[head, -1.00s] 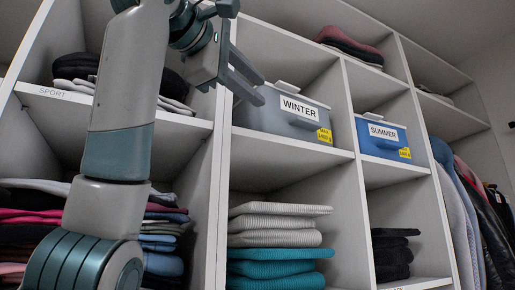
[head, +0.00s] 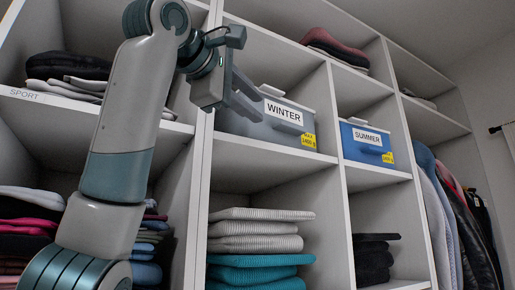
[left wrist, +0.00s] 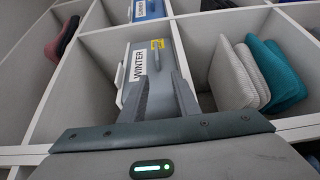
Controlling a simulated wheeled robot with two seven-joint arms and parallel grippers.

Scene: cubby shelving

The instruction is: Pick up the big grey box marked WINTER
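The big grey box marked WINTER (head: 265,127) sits in an upper middle cubby, with a white label and a yellow tag on its front. It also shows in the left wrist view (left wrist: 131,62), turned on its side. My left gripper (head: 252,98) is in front of the box's left part in the head view and overlaps it. In the left wrist view its two fingers (left wrist: 160,82) are apart, with the box front showing between and beyond them. Nothing is held between them. I cannot tell whether they touch the box. My right gripper is not in view.
A blue box marked SUMMER (head: 361,146) sits in the cubby to the right. Folded grey and teal clothes (head: 258,243) fill the cubby below. The upright divider (head: 200,180) stands left of the WINTER cubby. Hanging clothes (head: 452,205) are at far right.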

